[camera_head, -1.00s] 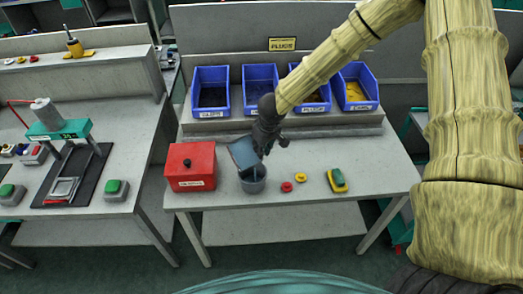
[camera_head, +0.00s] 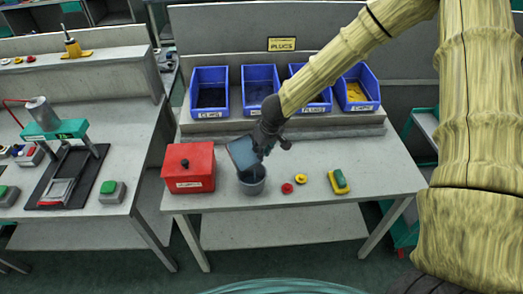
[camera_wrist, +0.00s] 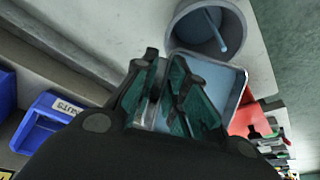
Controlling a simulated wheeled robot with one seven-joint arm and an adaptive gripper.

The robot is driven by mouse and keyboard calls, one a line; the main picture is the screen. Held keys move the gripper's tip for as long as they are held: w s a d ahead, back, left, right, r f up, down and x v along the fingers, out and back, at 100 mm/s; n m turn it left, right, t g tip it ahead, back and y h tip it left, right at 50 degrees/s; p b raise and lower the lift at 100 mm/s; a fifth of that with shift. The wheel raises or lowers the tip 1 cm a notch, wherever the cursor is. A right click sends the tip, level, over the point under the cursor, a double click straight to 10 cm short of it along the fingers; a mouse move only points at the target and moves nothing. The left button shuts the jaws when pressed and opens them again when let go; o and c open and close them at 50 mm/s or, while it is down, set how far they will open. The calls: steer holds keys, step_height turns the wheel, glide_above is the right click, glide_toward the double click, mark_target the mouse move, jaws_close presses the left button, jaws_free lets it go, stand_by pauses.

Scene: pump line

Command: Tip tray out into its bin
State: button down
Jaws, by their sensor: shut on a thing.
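A blue-grey tray (camera_head: 242,152) is held steeply tilted, its lower end at the mouth of a round grey bin (camera_head: 252,182) on the bench. My gripper (camera_head: 264,143) is shut on the tray's edge, just above and behind the bin. In the wrist view the dark green fingers (camera_wrist: 172,92) of my gripper close on the tray (camera_wrist: 232,82). The grey bin (camera_wrist: 183,42) shows beyond it, with a thin light-blue rod-like shape in its mouth. The tray's floor looks bare there; the bin's bottom is mostly hidden.
A red box (camera_head: 189,167) stands left of the bin. A red round piece (camera_head: 287,188), a yellow one (camera_head: 301,179) and a green-yellow block (camera_head: 339,182) lie to the right. Several blue bins line the back, one at far left (camera_head: 209,92). The bench's front right is clear.

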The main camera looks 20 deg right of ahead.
steer(key=shift+s+d+r+t+b, duration=0.15)
steer(key=shift+t+b, duration=0.35)
steer(key=shift+b, duration=1.5)
steer(key=shift+s+a+f+t+b, duration=0.1)
steer(key=shift+s+t+b, duration=0.3)
steer(key=shift+b, duration=1.6)
steer(key=shift+s+d+t+y+b, duration=0.1)
steer(key=shift+t+y+b, duration=0.35)
steer(key=shift+b, duration=1.5)
steer(key=shift+s+d+t+y+b, duration=0.1)
steer(key=shift+t+b, duration=0.65)
steer(key=shift+b, duration=1.15)
steer(key=shift+r, duration=0.1)
steer(key=shift+r, duration=0.1)
steer(key=shift+r+p, duration=2.55)
steer(key=shift+p, duration=0.4)
steer(key=p, duration=0.3)
steer(key=shift+r+g, duration=0.25)
steer(key=shift+g, duration=0.05)
steer(key=g+p, duration=0.1)
steer(key=p, duration=0.5)
steer(key=shift+r+h, duration=0.25)
steer(key=shift+r, duration=0.1)
steer(key=shift+g+p, duration=0.3)
steer(key=shift+p, duration=0.8)
steer(key=shift+f+p, duration=0.1)
steer(key=shift+p, duration=0.3)
